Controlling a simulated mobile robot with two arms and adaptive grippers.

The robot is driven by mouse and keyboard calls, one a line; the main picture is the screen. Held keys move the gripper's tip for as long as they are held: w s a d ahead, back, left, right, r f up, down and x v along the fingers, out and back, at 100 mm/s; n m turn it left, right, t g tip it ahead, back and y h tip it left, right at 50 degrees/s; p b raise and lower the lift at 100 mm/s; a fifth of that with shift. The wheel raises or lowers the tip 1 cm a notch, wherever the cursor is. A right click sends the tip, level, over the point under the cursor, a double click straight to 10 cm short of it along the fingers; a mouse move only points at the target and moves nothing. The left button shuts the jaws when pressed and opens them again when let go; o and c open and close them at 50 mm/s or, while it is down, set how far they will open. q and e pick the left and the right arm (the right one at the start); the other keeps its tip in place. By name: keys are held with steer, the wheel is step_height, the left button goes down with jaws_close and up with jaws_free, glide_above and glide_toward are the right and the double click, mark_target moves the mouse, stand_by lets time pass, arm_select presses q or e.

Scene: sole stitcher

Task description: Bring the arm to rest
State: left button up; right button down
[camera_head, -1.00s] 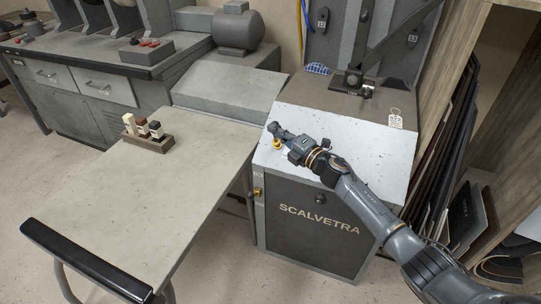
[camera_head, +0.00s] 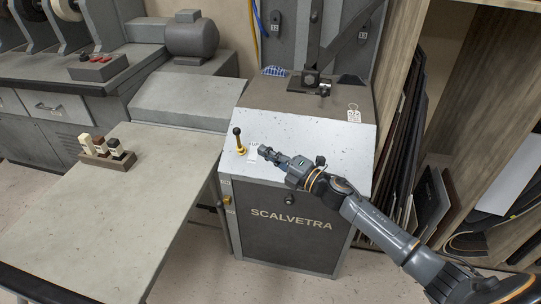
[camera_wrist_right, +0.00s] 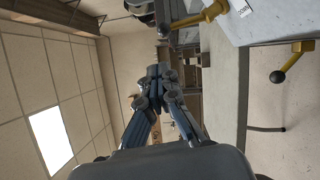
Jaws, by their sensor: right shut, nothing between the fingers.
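My right gripper (camera_head: 268,153) is in the head view over the front of the stitcher's pale top, just right of a lever with a black knob and yellow base (camera_head: 240,147). It is shut and empty, apart from the lever. In the right wrist view the closed fingers (camera_wrist_right: 160,72) point away from the camera, and the yellow lever part (camera_wrist_right: 203,17) shows at the top. My right arm reaches in from the lower right. My left gripper is not in view.
The grey SCALVETRA machine (camera_head: 290,235) stands in the middle. A wooden rack with dark sheets (camera_head: 405,150) stands at right, close to my arm.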

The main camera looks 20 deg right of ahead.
steer(key=shift+s+d, duration=0.3)
steer(key=shift+s, duration=0.3)
